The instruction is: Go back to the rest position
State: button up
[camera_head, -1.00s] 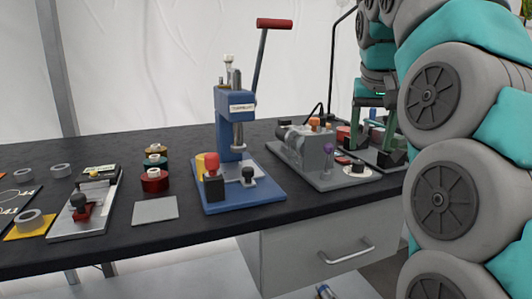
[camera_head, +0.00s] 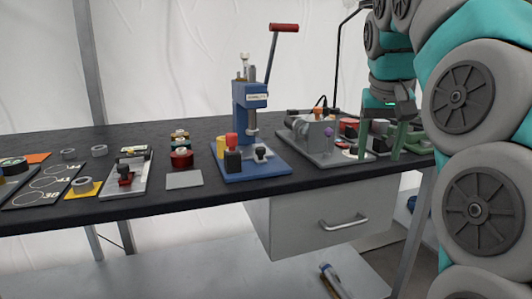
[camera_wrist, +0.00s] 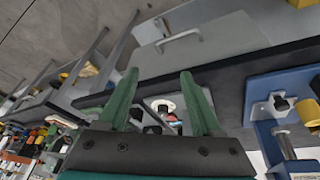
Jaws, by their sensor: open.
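My gripper (camera_head: 405,138) is at the right of the head view, over the right end of the black workbench (camera_head: 215,202). Its two green fingers are apart, with nothing held between them. In the wrist view my gripper (camera_wrist: 158,100) shows the fingers spread, with the bench edge and a white round piece (camera_wrist: 163,106) seen beyond them. The grey machine (camera_head: 312,140) stands left of and partly behind the fingers.
A blue press (camera_head: 250,120) with a red-handled lever (camera_head: 284,28) stands mid-bench. Rolls (camera_head: 181,158), a grey plate (camera_head: 184,180) and a metal fixture (camera_head: 128,172) lie left of it. A grey drawer (camera_head: 310,222) hangs below the bench front.

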jog(key=s+a+f+n+g, duration=0.1)
jog(key=s+a+f+g, duration=0.1)
jog(key=s+f, duration=1.3)
jog(key=s+a+f+n+g+y, duration=0.1)
jog(key=s+a+f+g, duration=0.2)
jog(key=s+f, duration=1.3)
notch_tip(320, 180, down, 2)
jog(key=shift+s+a+g+y, duration=0.2)
jog(key=shift+a+g+y, duration=0.1)
jog(key=shift+a, duration=0.65)
